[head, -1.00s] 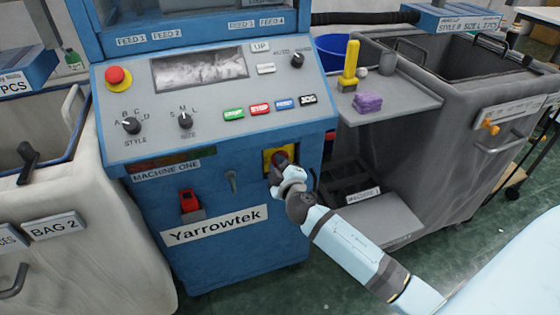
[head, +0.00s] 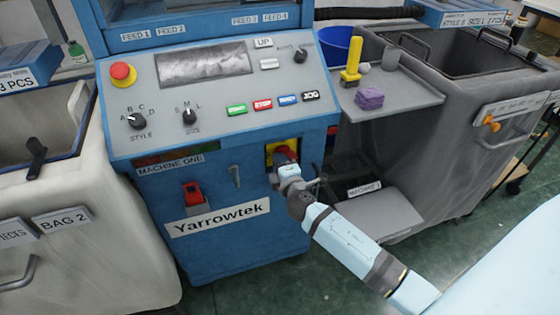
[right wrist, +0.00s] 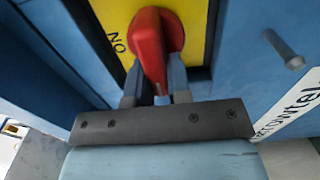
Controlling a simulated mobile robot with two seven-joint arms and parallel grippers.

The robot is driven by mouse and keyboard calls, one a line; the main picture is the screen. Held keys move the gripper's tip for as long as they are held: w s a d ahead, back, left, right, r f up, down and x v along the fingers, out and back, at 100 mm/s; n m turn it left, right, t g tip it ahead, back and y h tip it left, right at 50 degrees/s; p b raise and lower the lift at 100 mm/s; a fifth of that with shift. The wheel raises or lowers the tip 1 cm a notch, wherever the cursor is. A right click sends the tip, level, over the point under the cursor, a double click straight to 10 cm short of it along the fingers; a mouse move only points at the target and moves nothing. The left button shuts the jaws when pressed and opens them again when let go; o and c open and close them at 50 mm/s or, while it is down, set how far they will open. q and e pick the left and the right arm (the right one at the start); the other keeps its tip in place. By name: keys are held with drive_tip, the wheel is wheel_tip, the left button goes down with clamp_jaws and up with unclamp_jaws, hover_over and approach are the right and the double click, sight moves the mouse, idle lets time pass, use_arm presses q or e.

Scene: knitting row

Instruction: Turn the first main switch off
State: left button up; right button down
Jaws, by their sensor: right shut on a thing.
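The main switch is a red rotary handle (right wrist: 152,50) on a yellow plate (right wrist: 115,18) in the right wrist view. In the head view the red handle (head: 284,154) and yellow plate (head: 270,151) sit on the blue front of machine one, partly hidden by my gripper. My right gripper (right wrist: 157,92) is shut on the handle's near end, one finger on each side. It also shows in the head view (head: 287,167). The letters "NO" show on the plate, seen at a slant. My left gripper is not in view.
The control panel (head: 215,140) overhangs above. A grey shelf (head: 420,100) with a purple block (head: 369,98) stands to the right.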

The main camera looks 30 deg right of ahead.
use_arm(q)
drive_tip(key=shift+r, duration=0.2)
use_arm(e)
drive_tip(key=c, duration=1.1)
unclamp_jaws()
drive_tip(key=shift+o, duration=0.2)
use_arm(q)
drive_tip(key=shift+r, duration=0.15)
use_arm(e)
drive_tip(key=v, duration=1.4)
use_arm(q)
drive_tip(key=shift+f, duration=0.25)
use_arm(e)
drive_tip(key=shift+w+a, duration=0.1)
drive_tip(key=shift+w, duration=0.05)
